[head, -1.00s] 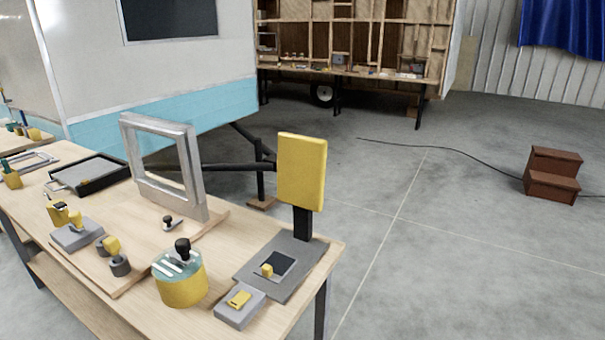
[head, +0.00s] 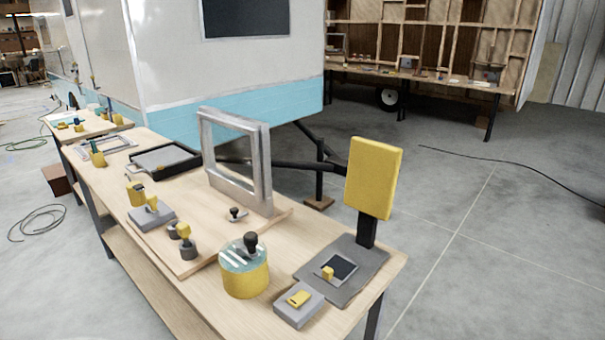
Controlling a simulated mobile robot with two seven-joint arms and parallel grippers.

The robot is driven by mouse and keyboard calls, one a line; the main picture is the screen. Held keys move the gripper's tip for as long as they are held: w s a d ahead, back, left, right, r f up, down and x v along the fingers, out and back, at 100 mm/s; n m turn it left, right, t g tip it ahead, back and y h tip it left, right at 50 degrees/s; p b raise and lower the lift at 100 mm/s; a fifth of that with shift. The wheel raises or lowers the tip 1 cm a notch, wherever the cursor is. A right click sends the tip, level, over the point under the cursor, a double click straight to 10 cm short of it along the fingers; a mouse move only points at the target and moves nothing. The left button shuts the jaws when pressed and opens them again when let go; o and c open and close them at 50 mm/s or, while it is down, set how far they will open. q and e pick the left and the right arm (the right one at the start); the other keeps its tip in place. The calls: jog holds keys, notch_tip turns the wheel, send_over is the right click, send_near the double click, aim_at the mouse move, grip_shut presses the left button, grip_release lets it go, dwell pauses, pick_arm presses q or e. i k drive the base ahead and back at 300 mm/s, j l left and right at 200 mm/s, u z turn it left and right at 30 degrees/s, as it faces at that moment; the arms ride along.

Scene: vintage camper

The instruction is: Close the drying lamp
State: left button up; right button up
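What looks like the drying lamp stands at the right end of the wooden workbench. It has a yellow rectangular head (head: 373,178) raised upright on a short black post (head: 367,230). The post rises from the back of a flat grey base plate (head: 365,284). A dark square with a small yellow block (head: 327,272) lies on that plate, uncovered. The lamp head stands open, well above the base. Neither of my grippers is in view.
On the workbench (head: 305,238) stand a yellow round tin (head: 246,278), a grey block with a yellow top (head: 299,305), an upright grey frame (head: 262,165) and a black tray (head: 164,160). A camper wall (head: 230,90) is behind. The concrete floor at right is clear except for a cable (head: 520,166).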

aim_at(373, 168)
jog(key=i+l+u, duration=0.1)
jog(key=u, duration=0.3)
jog(key=l+u, duration=0.2)
jog(key=u, duration=0.15)
jog(key=i+l+u, duration=0.1)
jog(key=l+u, duration=0.15)
jog(key=u, duration=0.15)
jog(key=l+u, duration=0.65)
jog(key=l, duration=0.2)
jog(key=l+u, duration=0.2)
jog(key=l, duration=0.25)
jog(key=k+l+u, duration=0.2)
jog(key=l, duration=0.7)
jog(key=k+l, duration=0.15)
jog(key=l, duration=0.3)
